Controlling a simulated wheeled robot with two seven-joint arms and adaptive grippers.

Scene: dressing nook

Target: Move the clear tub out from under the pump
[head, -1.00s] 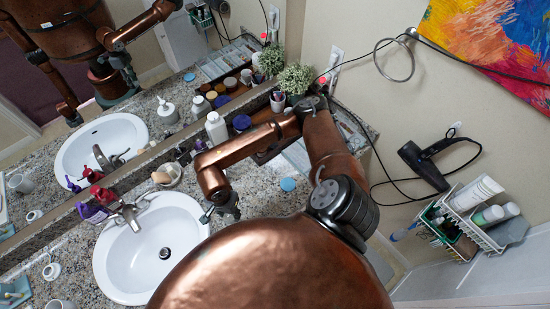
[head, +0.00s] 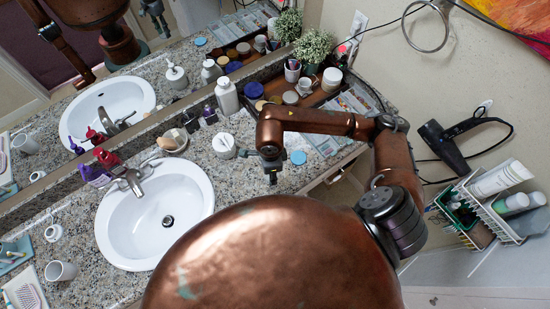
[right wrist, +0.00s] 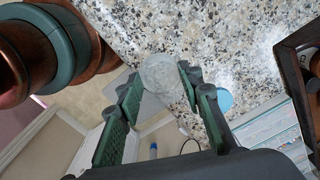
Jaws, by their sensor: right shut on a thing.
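My right gripper (head: 271,176) hangs over the front strip of the counter, to the right of the sink. In the right wrist view its two green fingers (right wrist: 162,82) are shut on a small round clear tub (right wrist: 160,70), which sits between the tips with the speckled counter behind it. The tub cannot be made out in the head view. The white pump bottle (head: 224,144) stands on the counter to the left of my right gripper, apart from it. My left gripper does not show directly.
The white sink (head: 140,235) lies to the left. A light blue disc (head: 298,157) lies close to the right of my gripper; it also shows in the right wrist view (right wrist: 224,100). A wooden tray (head: 315,97) of jars stands behind. A soap dish (head: 173,141) sits by the tap.

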